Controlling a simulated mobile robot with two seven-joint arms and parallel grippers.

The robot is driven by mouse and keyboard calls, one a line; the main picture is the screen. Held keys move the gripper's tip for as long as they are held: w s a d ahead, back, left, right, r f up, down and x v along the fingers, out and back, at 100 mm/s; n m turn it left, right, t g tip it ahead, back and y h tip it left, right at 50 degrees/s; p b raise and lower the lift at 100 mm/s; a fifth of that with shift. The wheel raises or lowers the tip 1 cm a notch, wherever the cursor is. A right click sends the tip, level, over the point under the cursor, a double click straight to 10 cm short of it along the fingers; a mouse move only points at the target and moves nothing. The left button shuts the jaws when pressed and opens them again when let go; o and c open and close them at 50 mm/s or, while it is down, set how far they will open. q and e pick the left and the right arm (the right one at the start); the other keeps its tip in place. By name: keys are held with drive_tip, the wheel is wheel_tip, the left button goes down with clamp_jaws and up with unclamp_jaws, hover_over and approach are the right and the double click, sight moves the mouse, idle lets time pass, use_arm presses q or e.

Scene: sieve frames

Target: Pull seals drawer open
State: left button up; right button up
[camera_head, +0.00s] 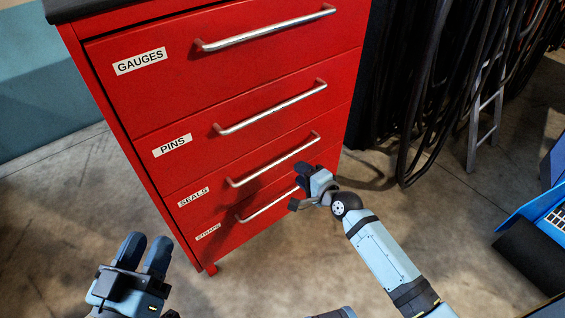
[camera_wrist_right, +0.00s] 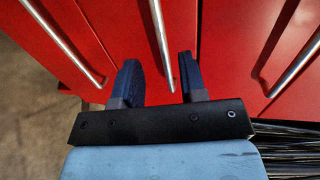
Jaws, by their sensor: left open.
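The seals drawer (camera_head: 214,190) is the third red drawer down, with a white SEALS label at its left. Its face looks flush with the others, so it appears shut. Its silver bar handle (camera_head: 268,162) shows in the head view. My right gripper (camera_head: 298,188) is in front of the cabinet, near the right end of the lower handles. In the right wrist view its dark fingers (camera_wrist_right: 160,82) are apart, with the middle handle (camera_wrist_right: 160,40) between them in the picture. Contact cannot be told. My left gripper (camera_head: 147,254) is open and empty, left of the cabinet's front.
The gauges drawer (camera_head: 220,75) and pins drawer (camera_head: 240,140) are above, the straps drawer (camera_head: 222,238) below; all look shut. Black hanging hoses (camera_head: 420,100) and a ladder (camera_head: 487,115) stand right of the cabinet. Concrete floor (camera_head: 260,285) in front is clear.

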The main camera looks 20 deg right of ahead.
sight(283, 160)
use_arm(q)
drive_tip(key=shift+w+d+f+m+g+b, duration=0.15)
drive_tip(key=shift+f+g+b, duration=0.5)
drive_tip(key=shift+f, duration=0.65)
drive_tip(key=shift+s+d+f+m+g+b, duration=0.15)
drive_tip(key=shift+f+g+b, duration=0.2)
drive_tip(key=shift+f+b, duration=0.7)
use_arm(e)
drive_tip(key=shift+x, duration=4.75)
use_arm(q)
drive_tip(key=shift+w+a+f, duration=0.1)
drive_tip(key=shift+f, duration=0.1)
use_arm(e)
drive_tip(key=shift+s, duration=0.1)
clamp_jaws()
